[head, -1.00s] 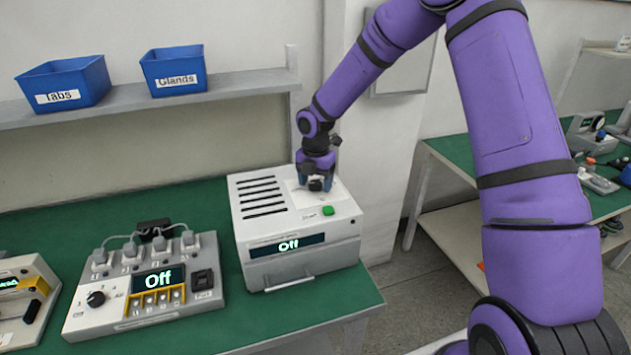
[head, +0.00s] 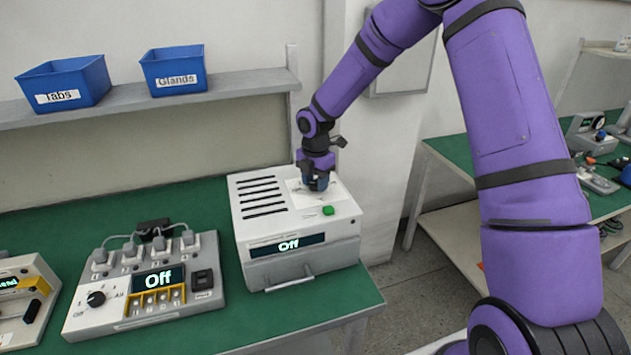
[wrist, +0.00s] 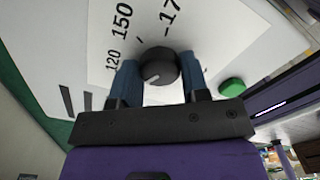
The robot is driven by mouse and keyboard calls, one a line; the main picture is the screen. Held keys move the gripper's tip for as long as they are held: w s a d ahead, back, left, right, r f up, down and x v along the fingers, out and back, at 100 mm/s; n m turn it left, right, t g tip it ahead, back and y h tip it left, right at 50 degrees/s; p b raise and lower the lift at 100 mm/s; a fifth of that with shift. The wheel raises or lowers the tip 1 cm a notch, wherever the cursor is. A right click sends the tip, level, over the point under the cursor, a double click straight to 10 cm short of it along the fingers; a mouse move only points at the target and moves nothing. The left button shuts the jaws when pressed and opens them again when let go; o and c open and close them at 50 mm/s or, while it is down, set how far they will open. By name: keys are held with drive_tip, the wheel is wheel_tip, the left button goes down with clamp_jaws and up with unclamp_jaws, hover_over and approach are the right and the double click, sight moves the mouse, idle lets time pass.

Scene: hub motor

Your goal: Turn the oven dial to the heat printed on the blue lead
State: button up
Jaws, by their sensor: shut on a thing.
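The white oven (head: 300,230) stands on the green bench, and its front display reads "Off". Its dark round dial (wrist: 158,66) is on the top face, with a white pointer mark facing lower left in the wrist view. Printed numbers 120, 150 and one starting with 17 lie around it. My gripper (head: 317,184) points down at the oven top. Its blue fingers are on either side of the dial, shut on it. In the head view the gripper hides most of the dial. I cannot make out a blue lead.
A green button (head: 328,210) sits near the dial. A grey test unit (head: 148,283) with several plugs and an "Off" display stands left of the oven. Blue bins labelled Tabs (head: 66,82) and Glands (head: 174,70) sit on the shelf (head: 230,84).

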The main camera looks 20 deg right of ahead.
drive_tip(key=m, duration=1)
drive_tip(key=shift+m, duration=0.4)
drive_tip(key=m, duration=0.3)
drive_tip(key=shift+m, duration=0.3)
drive_tip(key=m, duration=0.3)
drive_tip(key=shift+m, duration=0.3)
drive_tip(key=m, duration=0.3)
drive_tip(key=shift+m, duration=0.4)
drive_tip(key=m, duration=0.6)
drive_tip(key=o, duration=0.9)
